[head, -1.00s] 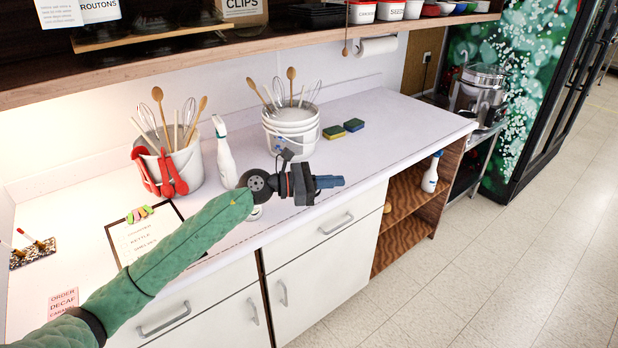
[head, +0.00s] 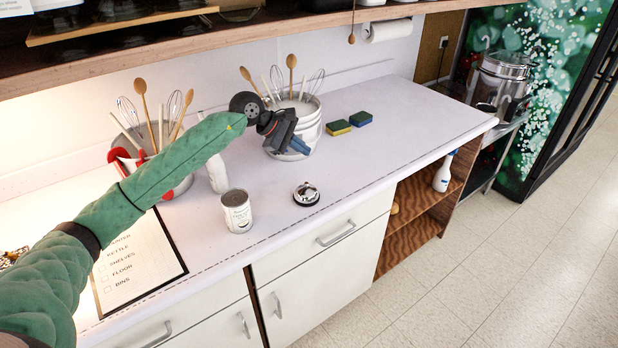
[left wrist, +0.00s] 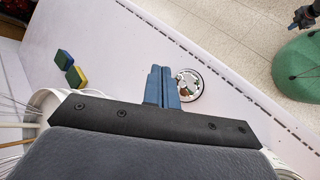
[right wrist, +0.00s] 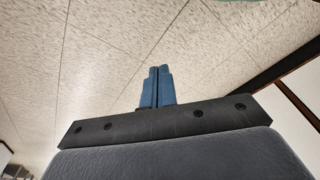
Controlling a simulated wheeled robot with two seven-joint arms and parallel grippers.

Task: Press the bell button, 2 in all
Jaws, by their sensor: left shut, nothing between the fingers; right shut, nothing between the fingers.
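The bell (head: 306,194) is a small silver dome with a dark base on the white counter, right of a can. In the left wrist view the bell (left wrist: 188,85) shows just right of the fingertips. My left gripper (head: 299,147) is shut and empty, held above the counter behind the bell and in front of the white utensil bucket. It appears apart from the bell. My right gripper (right wrist: 160,72) is shut and empty; its wrist view shows only floor tiles and a cabinet edge beyond the fingers.
A labelled can (head: 237,211) stands left of the bell. Two sponges (head: 349,123) lie to the right. A checklist board (head: 137,264) lies at left. The counter right of the bell is clear.

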